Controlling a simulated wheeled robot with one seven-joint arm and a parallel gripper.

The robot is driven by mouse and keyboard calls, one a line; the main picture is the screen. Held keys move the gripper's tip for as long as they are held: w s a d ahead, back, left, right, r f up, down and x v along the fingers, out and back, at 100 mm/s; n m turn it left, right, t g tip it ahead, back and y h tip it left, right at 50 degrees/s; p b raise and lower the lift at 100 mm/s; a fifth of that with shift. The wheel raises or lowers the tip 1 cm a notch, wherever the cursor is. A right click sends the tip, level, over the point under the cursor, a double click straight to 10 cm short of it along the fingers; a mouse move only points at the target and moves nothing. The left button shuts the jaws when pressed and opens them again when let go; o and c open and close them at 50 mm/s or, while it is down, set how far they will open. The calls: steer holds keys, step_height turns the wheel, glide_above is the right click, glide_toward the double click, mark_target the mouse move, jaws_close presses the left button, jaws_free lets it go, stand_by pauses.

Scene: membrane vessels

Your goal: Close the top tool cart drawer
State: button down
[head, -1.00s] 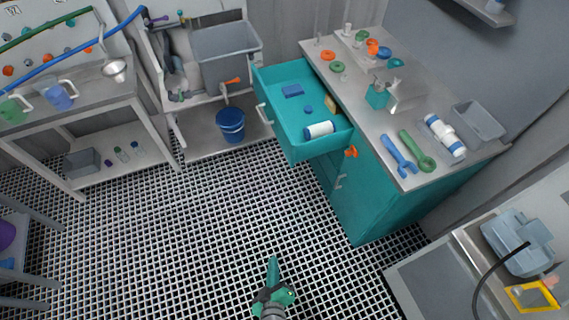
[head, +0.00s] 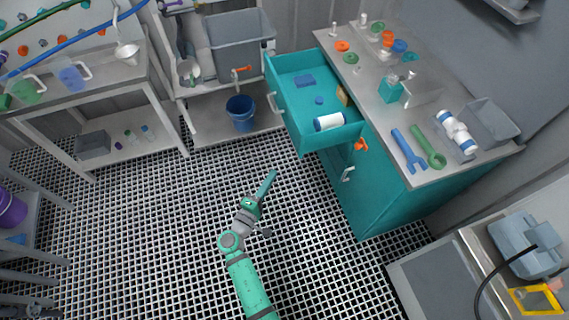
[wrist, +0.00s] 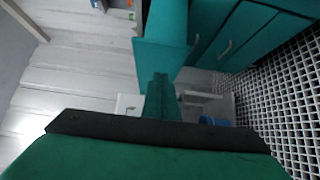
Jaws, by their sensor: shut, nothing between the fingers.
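The teal tool cart (head: 385,200) stands right of centre in the head view. Its top drawer (head: 338,140) is pulled well out toward the left. Inside the drawer lie a white roll with blue ends (head: 329,122), a blue block (head: 304,81), a small blue round piece (head: 319,100) and a tan block (head: 343,95). The drawer's pale handle (head: 275,105) is on its left front. My gripper (head: 270,178) is shut and empty, over the floor below and left of the drawer, apart from it. In the wrist view my gripper's fingers (wrist: 161,85) point toward a teal drawer panel (wrist: 160,55).
A blue bucket (head: 241,113) stands on the sink unit's low shelf, left of the drawer. An orange valve handle (head: 360,145) is by the cart's side. The cart top holds wrenches, a grey bin (head: 490,122) and small parts. The grating floor (head: 130,230) is clear.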

glide_toward(298, 145)
steer(key=w+a, duration=0.1)
steer(key=w, duration=0.1)
steer(key=d, duration=0.1)
steer(key=w+d, duration=0.2)
steer(key=shift+d+r, duration=0.3)
steer(key=shift+d, duration=0.1)
steer(key=shift+w, duration=0.1)
